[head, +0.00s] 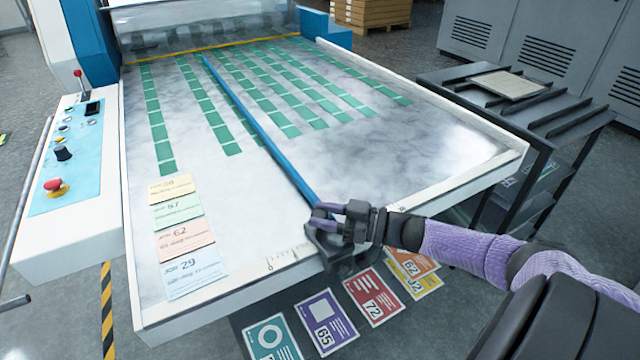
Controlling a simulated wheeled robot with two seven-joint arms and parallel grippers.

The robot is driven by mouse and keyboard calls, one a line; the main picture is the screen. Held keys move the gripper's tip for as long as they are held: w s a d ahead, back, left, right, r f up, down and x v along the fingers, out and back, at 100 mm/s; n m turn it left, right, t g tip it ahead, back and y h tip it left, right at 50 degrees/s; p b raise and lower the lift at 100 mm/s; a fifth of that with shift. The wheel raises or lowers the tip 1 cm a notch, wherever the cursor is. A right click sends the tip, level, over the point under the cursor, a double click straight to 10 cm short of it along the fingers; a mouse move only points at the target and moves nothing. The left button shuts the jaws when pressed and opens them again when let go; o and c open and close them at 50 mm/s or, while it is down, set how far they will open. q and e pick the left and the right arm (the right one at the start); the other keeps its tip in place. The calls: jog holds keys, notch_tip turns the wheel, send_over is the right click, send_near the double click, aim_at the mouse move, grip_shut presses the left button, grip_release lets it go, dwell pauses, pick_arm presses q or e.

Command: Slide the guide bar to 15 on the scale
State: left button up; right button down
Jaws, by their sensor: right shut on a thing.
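The blue guide bar (262,133) runs lengthwise over the grey machine table (420,150), from the far edge to the front edge. My right gripper (328,215) is shut on the near end of the guide bar, at the front edge. The scale (285,255) runs along the front edge; a few marks show left of the gripper, but the numbers are too small to read. The gripper hides the part of the scale at the bar's end. My left gripper is not in view.
Job cards (175,215) lie at the table's left front. Green strips (215,110) lie in rows on the table. A control panel (65,155) with a red button is at left. Coloured cards (325,322) show below the front edge. A dark rack (520,100) stands at right.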

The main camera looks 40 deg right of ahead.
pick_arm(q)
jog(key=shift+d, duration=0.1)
pick_arm(e)
jog(key=shift+f, duration=0.1)
jog(key=shift+c, duration=1.6)
grip_release()
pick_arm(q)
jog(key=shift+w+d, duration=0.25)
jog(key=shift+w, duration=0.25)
pick_arm(e)
jog(key=shift+o, duration=0.3)
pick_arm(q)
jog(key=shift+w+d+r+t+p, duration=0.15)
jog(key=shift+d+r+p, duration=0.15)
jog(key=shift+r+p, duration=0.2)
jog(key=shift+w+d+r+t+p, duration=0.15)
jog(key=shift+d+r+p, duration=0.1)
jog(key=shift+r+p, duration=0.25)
pick_arm(e)
jog(key=v, duration=1)
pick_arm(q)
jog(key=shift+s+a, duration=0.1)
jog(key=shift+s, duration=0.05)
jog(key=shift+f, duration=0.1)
pick_arm(e)
jog(key=shift+d, duration=0.1)
